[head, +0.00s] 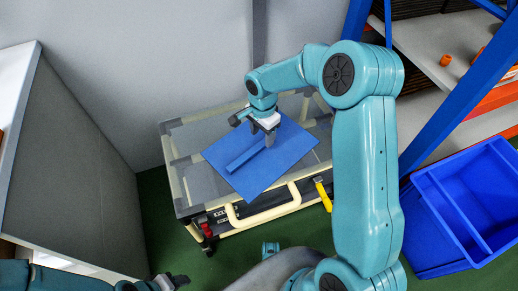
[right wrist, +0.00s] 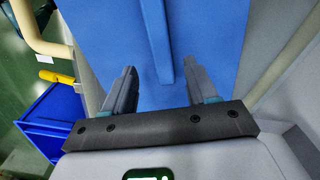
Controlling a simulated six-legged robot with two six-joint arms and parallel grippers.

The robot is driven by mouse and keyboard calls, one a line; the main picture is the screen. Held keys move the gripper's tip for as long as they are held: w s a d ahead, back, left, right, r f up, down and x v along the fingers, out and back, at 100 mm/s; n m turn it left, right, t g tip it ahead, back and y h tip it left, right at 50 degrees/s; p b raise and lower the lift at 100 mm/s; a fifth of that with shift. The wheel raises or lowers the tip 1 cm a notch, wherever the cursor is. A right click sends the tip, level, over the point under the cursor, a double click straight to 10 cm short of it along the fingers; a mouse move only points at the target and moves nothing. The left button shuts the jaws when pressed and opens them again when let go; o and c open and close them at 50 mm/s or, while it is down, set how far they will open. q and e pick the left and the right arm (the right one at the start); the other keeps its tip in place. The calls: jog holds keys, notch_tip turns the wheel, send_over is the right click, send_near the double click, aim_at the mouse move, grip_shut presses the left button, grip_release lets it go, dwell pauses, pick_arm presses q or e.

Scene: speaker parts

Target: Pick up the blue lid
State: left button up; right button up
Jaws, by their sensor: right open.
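The blue lid (head: 283,165) is a flat panel with a raised bar along its middle, lying tilted across the top of a frame cart. My right gripper (head: 270,137) points down over the lid near the far end of the bar. In the right wrist view its two fingers (right wrist: 160,82) are open, with the lid (right wrist: 210,40) filling the view beyond them. The bar (right wrist: 158,40) runs between the fingers, and I see no grip on it. My left gripper (head: 178,282) is low at the bottom left, away from the lid; its jaws are too unclear to tell.
The cart (head: 180,180) has cream rails and grey panels. A yellow-handled item (head: 323,194) is at its front right. A blue bin (head: 465,205) stands at right below a shelf rack (head: 455,120). A grey cabinet (head: 75,180) stands at left. Green floor lies between.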

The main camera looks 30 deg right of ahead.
aim_at(261, 144)
notch_tip(261, 144, down, 4)
jog(key=shift+w+f+b, duration=0.15)
jog(key=shift+f+b, duration=0.1)
jog(key=shift+b, duration=0.3)
jog(key=shift+r, duration=0.1)
grip_shut()
